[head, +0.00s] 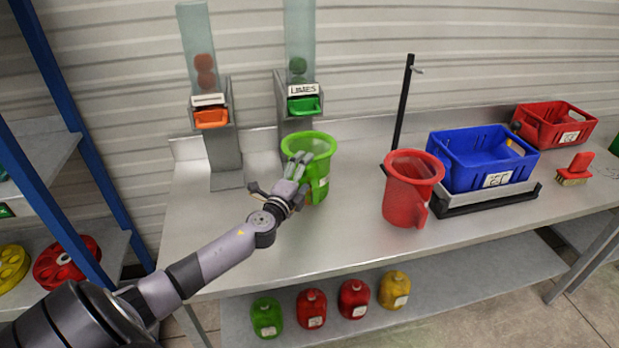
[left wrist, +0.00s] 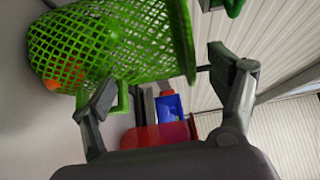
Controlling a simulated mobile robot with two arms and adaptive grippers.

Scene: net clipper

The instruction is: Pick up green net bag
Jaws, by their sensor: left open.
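The green net bag (head: 319,183) stands on the steel table below the limes dispenser, shaped like a jug with a wide rim. In the left wrist view its mesh wall (left wrist: 120,40) fills the upper left, with orange and green items showing through. A green handle (left wrist: 123,97) sticks out from its side. My left gripper (head: 282,180) is at the bag's near left side in the head view, partly covering it. In the left wrist view my left gripper (left wrist: 165,82) has its fingers spread, one close to the handle. Whether a finger touches the bag cannot be told. My right gripper is out of view.
A red jug (head: 405,195) stands to the right, beside a blue crate (head: 480,160) on a scale with a black post. A red crate (head: 553,125) and a brush (head: 576,167) are farther right. Orange (head: 211,118) and green (head: 303,105) dispenser trays are behind. The table's front is clear.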

